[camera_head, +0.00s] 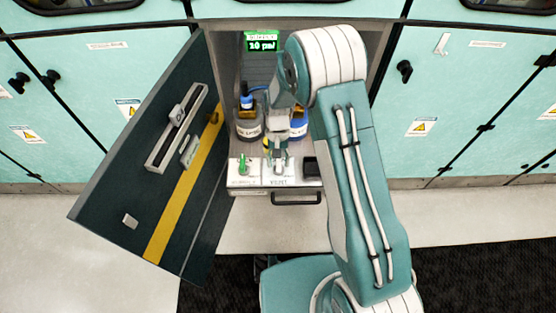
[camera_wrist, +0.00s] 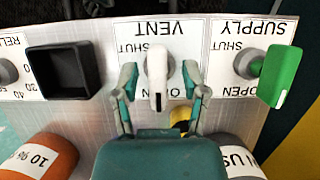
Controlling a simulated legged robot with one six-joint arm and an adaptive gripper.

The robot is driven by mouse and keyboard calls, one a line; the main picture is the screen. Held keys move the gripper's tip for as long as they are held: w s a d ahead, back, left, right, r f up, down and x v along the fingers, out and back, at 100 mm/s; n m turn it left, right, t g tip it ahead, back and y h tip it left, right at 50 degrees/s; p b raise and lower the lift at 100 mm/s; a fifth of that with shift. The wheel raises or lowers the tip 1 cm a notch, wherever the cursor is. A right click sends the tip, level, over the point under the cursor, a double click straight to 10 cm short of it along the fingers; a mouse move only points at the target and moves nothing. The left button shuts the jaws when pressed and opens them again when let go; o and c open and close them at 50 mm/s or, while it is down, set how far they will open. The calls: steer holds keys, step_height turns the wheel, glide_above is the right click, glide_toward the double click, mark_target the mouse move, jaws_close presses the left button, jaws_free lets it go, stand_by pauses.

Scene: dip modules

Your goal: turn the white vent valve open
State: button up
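The white vent valve handle (camera_wrist: 157,72) stands on the panel beside the VENT label in the wrist view. Its long side runs up and down the picture, with its dark-marked end toward the partly covered OPEN label. The SHUT label is to its left. My gripper (camera_wrist: 159,82) is open, with one teal finger on each side of the handle. A gap shows between each finger and the handle. In the head view my gripper (camera_head: 279,143) is over the middle of the panel (camera_head: 258,182), and it largely hides the white valve there.
The green supply valve (camera_wrist: 279,75) stands to the right in the wrist view. A black square box (camera_wrist: 64,71) and a grey relief knob (camera_wrist: 7,72) are to the left. An orange-brown bottle (camera_wrist: 45,158) is close below. The open cabinet door (camera_head: 150,150) is left of my arm.

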steer(key=v, duration=1.2)
stand_by(0.3)
steer(key=s+d+r+t, duration=0.2)
steer(key=s+d+r, duration=0.2)
steer(key=r, duration=0.5)
steer(key=s+d+r+t, duration=0.3)
steer(key=s+r, duration=0.1)
steer(key=r, duration=0.5)
steer(key=s+d+r+t, duration=0.2)
steer(key=s, duration=0.6)
steer(key=s+d+r+t, duration=0.3)
steer(key=s, duration=0.5)
steer(key=shift+d+r, duration=0.25)
steer(key=shift+d, duration=0.1)
